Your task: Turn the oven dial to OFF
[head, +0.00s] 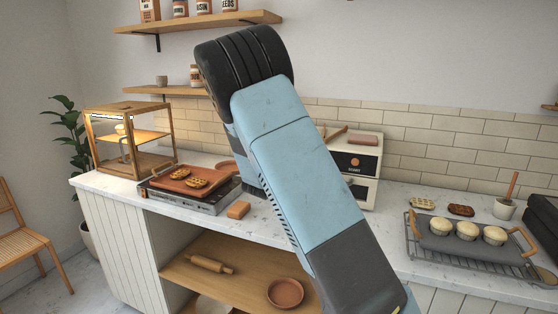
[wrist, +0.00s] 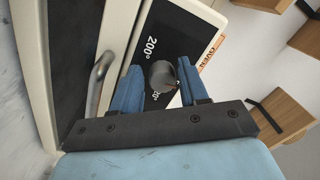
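The oven (head: 366,192) is a cream unit on the counter against the tiled wall, partly hidden behind my arm in the head view. The grey round oven dial (wrist: 162,75) sits between the two blue fingers of my gripper (wrist: 160,80). The fingers stand close on either side of the dial. I cannot tell whether they touch it. The dial's pointer is not clear. My gripper is hidden behind my arm in the head view.
A metal handle (wrist: 101,77) lies left of the dial in the wrist view. In the head view, a tray of waffles (head: 192,182) on a grill and a wooden display case (head: 128,142) stand left.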

